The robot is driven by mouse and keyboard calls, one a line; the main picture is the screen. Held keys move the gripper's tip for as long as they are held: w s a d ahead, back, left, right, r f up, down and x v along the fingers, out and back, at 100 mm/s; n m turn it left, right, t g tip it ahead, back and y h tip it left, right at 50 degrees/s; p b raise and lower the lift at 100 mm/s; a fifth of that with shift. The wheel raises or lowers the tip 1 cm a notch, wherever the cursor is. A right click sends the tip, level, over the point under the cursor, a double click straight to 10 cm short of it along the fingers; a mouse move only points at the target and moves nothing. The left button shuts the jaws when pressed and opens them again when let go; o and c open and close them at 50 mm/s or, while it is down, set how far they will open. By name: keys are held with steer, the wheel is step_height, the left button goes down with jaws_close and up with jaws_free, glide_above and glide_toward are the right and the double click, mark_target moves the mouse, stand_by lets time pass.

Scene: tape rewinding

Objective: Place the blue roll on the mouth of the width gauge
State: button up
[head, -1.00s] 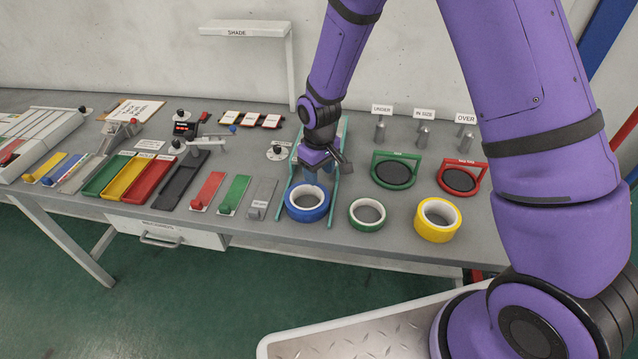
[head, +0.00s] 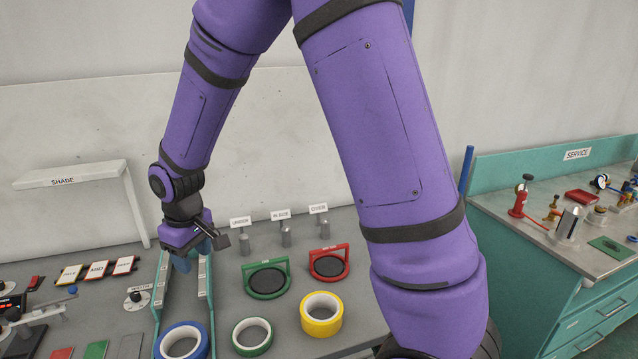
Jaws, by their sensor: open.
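The blue roll (head: 162,348) lies flat at the near end of the teal-railed width gauge (head: 209,300), at the bottom of the view. It sits at the mouth between the two rail ends; I cannot tell whether it touches them. My gripper (head: 213,248) is open over the far part of the gauge, beyond the blue roll and apart from it. The gripper hides the far end of the gauge. A blue-grey piece shows below the gripper, and I cannot tell what it belongs to.
A green roll (head: 238,345) and a yellow roll (head: 321,326) lie right of the gauge. Behind them are a green ring gauge (head: 267,294) and a red ring gauge (head: 345,277). Labelled posts (head: 286,238) stand farther back. A shade shelf (head: 75,173) is at left, a service bench (head: 540,235) at right.

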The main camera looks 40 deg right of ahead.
steer(key=s+d+r+m+t, duration=0.1)
steer(key=s+d+r, duration=0.35)
steer(key=r, duration=0.35)
steer(key=s+d+r+m+t, duration=0.1)
steer(key=s+d+r+m, duration=0.15)
steer(key=s+r, duration=0.35)
steer(key=s+d+r+m+t, duration=0.1)
steer(key=s+d+r, duration=0.2)
steer(key=s, duration=0.4)
steer(key=s+d+r+m+t, duration=0.1)
steer(key=s+d+r, duration=0.2)
steer(key=s, duration=0.5)
steer(key=shift+r, duration=0.75)
